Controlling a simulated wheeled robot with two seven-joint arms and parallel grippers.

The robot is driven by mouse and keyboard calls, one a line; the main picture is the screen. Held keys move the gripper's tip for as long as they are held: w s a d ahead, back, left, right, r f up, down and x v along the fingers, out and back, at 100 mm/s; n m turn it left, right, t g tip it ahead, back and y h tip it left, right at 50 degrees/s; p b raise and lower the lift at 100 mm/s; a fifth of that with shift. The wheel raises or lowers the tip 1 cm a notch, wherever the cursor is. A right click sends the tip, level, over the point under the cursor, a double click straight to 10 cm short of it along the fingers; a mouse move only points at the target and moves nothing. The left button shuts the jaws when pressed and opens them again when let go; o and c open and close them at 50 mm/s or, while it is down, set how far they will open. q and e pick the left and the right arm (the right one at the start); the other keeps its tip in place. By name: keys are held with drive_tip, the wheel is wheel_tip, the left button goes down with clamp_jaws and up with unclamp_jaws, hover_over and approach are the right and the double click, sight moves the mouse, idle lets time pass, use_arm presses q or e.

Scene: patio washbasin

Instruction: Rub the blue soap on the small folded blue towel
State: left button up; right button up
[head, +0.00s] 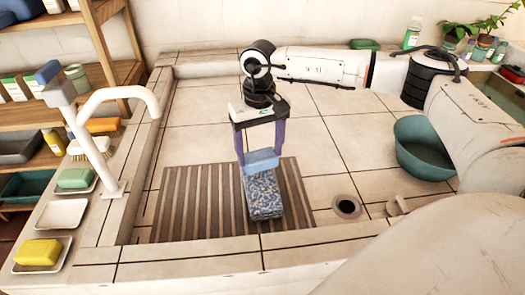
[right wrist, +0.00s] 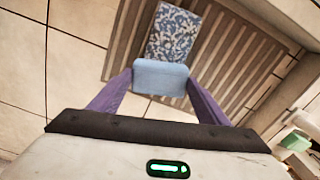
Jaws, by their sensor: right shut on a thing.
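The blue soap (head: 262,160) is a light blue bar held between the purple fingers of my right gripper (head: 261,155). The soap (right wrist: 160,77) also shows between the fingers in the right wrist view. The small folded blue towel (head: 263,200) has a blue and white pattern and lies on a slatted rack in the basin. The towel (right wrist: 174,34) shows just beyond the soap in the right wrist view. The soap is over the towel's far end; I cannot tell whether they touch. My left gripper is not in view.
The brown slatted rack (head: 190,205) lies on the tiled basin floor. A drain (head: 346,206) and a teal bowl (head: 425,147) are to the right. A white tap (head: 105,135), a green soap (head: 75,178) and a yellow soap (head: 38,252) on dishes stand along the left ledge.

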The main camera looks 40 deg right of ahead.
sight(260, 156)
drive_tip(key=shift+r+p, duration=1.15)
drive_tip(key=shift+r, duration=0.85)
